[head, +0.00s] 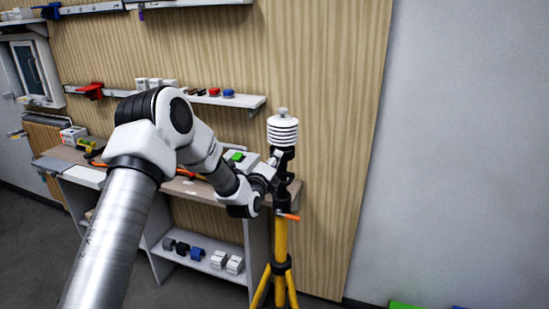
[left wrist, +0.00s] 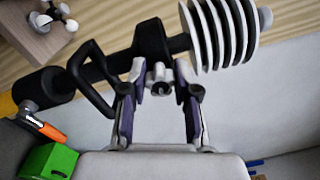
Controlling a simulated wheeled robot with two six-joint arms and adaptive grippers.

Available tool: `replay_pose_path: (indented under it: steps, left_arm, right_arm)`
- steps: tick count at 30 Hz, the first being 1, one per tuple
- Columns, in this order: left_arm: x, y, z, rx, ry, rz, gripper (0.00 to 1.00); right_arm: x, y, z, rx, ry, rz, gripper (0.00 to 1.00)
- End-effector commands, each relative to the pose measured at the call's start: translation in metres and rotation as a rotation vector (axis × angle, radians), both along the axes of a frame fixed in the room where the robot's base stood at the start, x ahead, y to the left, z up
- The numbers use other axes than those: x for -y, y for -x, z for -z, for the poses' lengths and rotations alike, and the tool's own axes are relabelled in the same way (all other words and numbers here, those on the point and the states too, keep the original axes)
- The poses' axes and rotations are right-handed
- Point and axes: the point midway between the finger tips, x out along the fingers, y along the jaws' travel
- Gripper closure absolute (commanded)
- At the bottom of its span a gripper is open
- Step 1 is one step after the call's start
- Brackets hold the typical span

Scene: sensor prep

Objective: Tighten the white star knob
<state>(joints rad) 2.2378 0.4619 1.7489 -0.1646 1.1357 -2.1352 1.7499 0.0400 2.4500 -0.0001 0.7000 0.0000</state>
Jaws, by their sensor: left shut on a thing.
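The white star knob (left wrist: 160,80) is on the black clamp (left wrist: 152,42) on the tripod's upper pole. My left gripper (left wrist: 160,88) is shut on the knob, with one finger on each side of it. In the head view my left gripper (head: 273,166) reaches the pole from the left, just below the white ribbed sensor shield (head: 282,130). The knob is too small and covered to make out there. The shield also shows at the top right of the left wrist view (left wrist: 222,32). My right gripper is not in view.
The yellow tripod (head: 281,245) stands upright with an orange lever (head: 288,216) at its collar. A workbench (head: 285,195) with small goods stands behind my left arm, with wall shelves (head: 230,99) above.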

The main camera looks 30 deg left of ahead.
Motion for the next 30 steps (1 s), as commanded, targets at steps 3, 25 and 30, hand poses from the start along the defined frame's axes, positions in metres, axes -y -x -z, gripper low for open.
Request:
replay_pose_path:
  steps: [3, 25, 30]
  left_arm:
    - [0.0, 0.0, -0.001, -0.026, -0.092, 0.0, 1.0]
    - [0.0, 0.0, 0.001, -0.082, -0.33, 0.001, 1.0]
    - [0.0, 0.0, 0.001, -0.081, -0.329, 0.001, 1.0]
  right_arm:
    - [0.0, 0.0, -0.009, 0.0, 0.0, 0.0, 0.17]
    - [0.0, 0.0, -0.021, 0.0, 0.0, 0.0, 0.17]
    - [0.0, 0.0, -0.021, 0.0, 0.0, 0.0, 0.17]
